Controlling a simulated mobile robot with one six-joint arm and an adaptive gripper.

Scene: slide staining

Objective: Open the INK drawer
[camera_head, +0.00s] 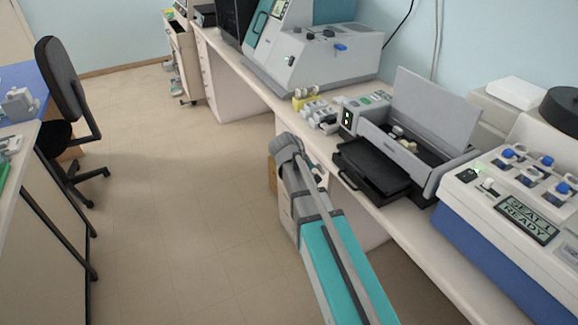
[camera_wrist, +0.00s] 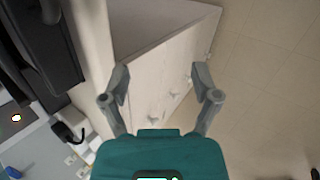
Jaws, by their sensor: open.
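A pale drawer unit (camera_wrist: 155,70) stands under the bench in the wrist view, with small handles on its front. Part of it shows beside my arm in the head view (camera_head: 285,213). I cannot read any INK label, so I cannot tell which drawer is the INK one. The fronts that I see look closed. My gripper (camera_wrist: 160,82) is open and empty. Its two fingers are spread in front of the drawer unit, with the handles seen between and just below the fingertips. I cannot tell the distance to them. My arm hides much of the unit in the head view.
A blue and white stainer (camera_head: 490,245) stands to the right. The floor (camera_head: 170,220) to the left is clear up to a chair (camera_head: 66,85).

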